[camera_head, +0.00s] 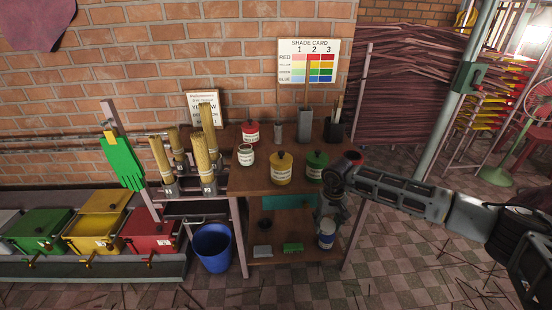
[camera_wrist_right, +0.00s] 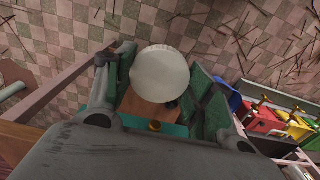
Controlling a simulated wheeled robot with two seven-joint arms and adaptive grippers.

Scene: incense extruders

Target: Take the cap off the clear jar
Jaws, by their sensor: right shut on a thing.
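A pale, clear-looking jar (camera_head: 245,155) with a label stands on the left of the table top; its top is too small to tell whether a cap sits on it. My right gripper (camera_head: 328,214) points down in front of the table's right side, below the level of the top. In the right wrist view its fingers (camera_wrist_right: 163,88) are shut on a white round thing (camera_wrist_right: 160,72), seen from its flat face. In the head view a white and blue container (camera_head: 326,236) shows at the fingertips; I cannot tell its lower end from the shelf behind. My left gripper is not in view.
Red (camera_head: 250,131), yellow (camera_head: 281,170) and green (camera_head: 316,166) jars stand on the wooden table (camera_head: 250,184). Tall holders stand at its back. A blue bucket (camera_head: 212,247) and coloured bins (camera_head: 97,232) are at left.

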